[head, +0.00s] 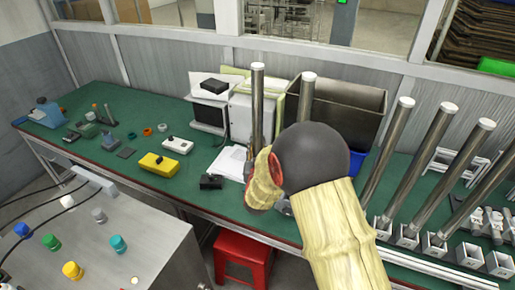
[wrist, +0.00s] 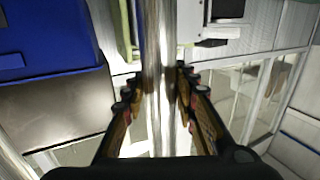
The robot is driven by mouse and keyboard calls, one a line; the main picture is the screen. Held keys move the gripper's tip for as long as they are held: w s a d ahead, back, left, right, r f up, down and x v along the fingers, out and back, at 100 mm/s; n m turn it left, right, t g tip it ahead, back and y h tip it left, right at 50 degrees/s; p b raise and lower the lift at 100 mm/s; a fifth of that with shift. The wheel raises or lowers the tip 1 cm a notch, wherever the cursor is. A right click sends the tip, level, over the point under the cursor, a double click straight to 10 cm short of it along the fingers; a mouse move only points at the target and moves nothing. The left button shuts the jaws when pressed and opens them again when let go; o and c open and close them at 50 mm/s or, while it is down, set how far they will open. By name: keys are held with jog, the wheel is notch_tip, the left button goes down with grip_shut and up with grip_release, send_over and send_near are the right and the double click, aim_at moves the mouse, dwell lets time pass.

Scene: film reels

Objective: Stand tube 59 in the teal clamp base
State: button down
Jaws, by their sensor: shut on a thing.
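Several tall metal tubes with pale tops stand on the bench. In the wrist view my gripper (wrist: 160,85) is shut on a shiny metal tube (wrist: 158,40), with one finger on each side. In the head view this looks like the upright left tube (head: 257,100), whose lower part is hidden behind my arm. I cannot read the number 59 on any tube. I cannot make out the teal clamp base; my arm covers part of the bench.
Tilted-looking tubes (head: 445,165) stand in small silver block bases (head: 407,236) at right. A grey metal bin (head: 345,108) is behind my arm. A yellow box (head: 160,164) and small tools lie on the green bench at left. A red stool (head: 243,258) stands below the bench.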

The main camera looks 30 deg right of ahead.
jog(key=shift+f+b, duration=0.5)
jog(key=shift+b, duration=0.05)
jog(key=c, duration=1.7)
grip_release()
jog(key=shift+f, duration=0.15)
jog(key=shift+p+v, duration=0.3)
jog(key=shift+v, duration=5.25)
